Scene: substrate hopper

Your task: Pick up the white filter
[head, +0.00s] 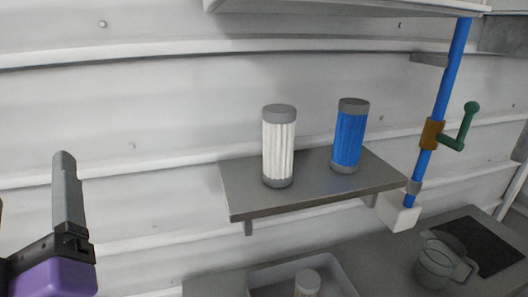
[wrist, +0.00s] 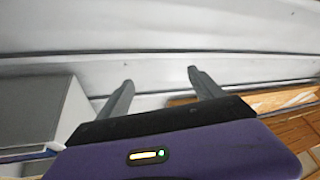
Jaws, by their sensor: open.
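The white filter (head: 278,147) is a pleated white cylinder with grey end caps. It stands upright on the left half of a grey wall shelf (head: 315,183) in the head view. My gripper (wrist: 156,80) is open and empty in the wrist view, its two dark fingers spread in front of the ribbed wall. In the head view part of it shows at the lower left, one finger and the purple body, well left of the shelf and apart from the filter. The wrist view does not show the filter.
A blue filter (head: 350,137) stands right of the white one. A blue pipe (head: 437,108) with a green handle (head: 463,128) is at the right. The wall left of the shelf is clear.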

